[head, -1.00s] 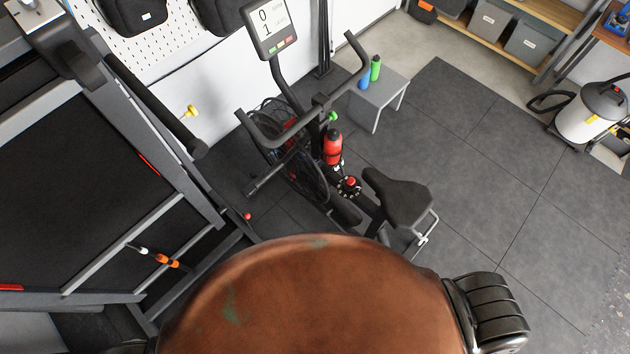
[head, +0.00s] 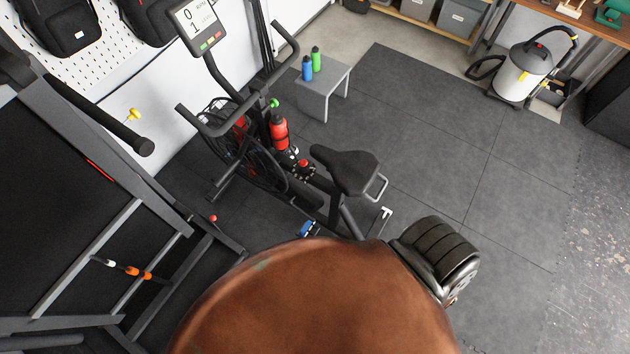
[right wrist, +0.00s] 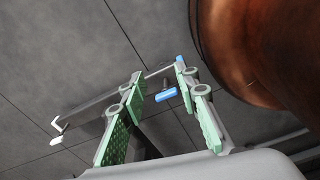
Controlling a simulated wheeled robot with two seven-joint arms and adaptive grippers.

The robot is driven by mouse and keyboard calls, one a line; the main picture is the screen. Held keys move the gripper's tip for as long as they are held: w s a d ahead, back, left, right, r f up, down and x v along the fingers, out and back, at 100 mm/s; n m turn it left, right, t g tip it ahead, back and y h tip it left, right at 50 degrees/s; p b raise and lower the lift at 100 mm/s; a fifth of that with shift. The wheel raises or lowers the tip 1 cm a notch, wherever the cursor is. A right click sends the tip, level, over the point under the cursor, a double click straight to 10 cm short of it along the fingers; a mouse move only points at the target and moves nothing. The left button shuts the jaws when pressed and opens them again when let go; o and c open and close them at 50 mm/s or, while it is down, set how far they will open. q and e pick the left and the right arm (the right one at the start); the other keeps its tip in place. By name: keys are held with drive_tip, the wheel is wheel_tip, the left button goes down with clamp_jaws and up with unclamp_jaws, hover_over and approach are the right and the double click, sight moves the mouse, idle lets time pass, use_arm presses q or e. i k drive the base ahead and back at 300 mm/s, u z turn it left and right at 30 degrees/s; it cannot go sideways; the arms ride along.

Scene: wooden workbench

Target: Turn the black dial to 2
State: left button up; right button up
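The black dial (head: 302,168) with white marks and a red centre sits low on the exercise bike's frame (head: 335,205), between the red bottle and the saddle. It is small and partly covered by the saddle's front, so its setting cannot be read. The bike's display (head: 198,25) shows 0 above 1. My right gripper (right wrist: 159,72) shows in the right wrist view, with its green-padded fingers apart and nothing held between them. The dial does not show in that view. My left gripper is not in view.
The saddle (head: 345,168) and red bottle (head: 279,132) flank the dial. A treadmill-like frame (head: 85,260) stands at left. A grey stool (head: 322,88) carries two bottles. A vacuum cleaner (head: 525,72) stands at upper right.

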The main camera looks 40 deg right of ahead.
sight(301, 171)
drive_tip(key=k, duration=0.6)
drive_tip(key=z, duration=1.2)
drive_tip(key=i, duration=0.5)
